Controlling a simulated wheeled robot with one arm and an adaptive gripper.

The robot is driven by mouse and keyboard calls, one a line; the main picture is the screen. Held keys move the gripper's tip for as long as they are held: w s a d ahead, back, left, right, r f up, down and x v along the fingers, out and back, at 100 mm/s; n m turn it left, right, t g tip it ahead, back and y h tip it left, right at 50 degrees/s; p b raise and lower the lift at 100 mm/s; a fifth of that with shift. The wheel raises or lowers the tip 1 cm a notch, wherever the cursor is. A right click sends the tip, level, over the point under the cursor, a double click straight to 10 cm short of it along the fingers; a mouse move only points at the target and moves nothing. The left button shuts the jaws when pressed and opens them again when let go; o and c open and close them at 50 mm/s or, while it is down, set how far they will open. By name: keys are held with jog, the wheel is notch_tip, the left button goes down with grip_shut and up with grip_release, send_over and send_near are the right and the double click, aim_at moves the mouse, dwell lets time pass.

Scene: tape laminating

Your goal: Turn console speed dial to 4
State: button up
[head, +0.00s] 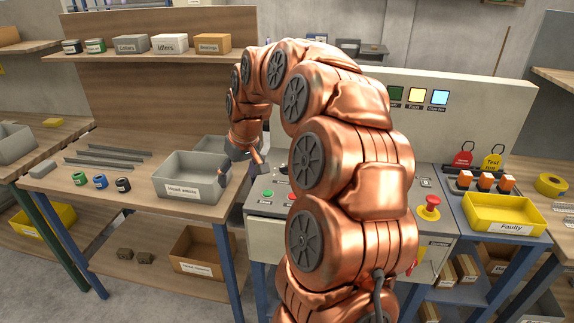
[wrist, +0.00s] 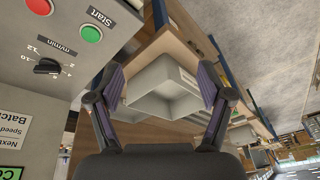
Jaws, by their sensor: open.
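The speed dial (wrist: 47,67) is a black knob on the grey console face, at the left of the wrist view. Printing with "m/min" and numbers surrounds it, upside down; I cannot read its setting surely. In the head view my gripper (head: 241,168) hangs near the console's left end.
A green Start button (wrist: 91,34) and a red button (wrist: 40,6) sit near the dial. A grey bin (head: 190,192) stands on the wooden bench left of the console, close to my gripper. A red emergency knob (head: 428,211) and yellow Faulty tray (head: 503,227) are at the right.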

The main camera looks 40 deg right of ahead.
jog(key=w+d+f+m+t+h, duration=0.1)
jog(key=w+d+f+m, duration=0.15)
jog(key=d, duration=1.15)
jog(key=h, duration=0.1)
send_near(287, 166)
jog(key=f, duration=0.1)
jog(key=shift+p+x, duration=1.15)
jog(key=shift+x, duration=2.7)
jog(key=shift+w, duration=0.1)
jog(key=c, duration=1.2)
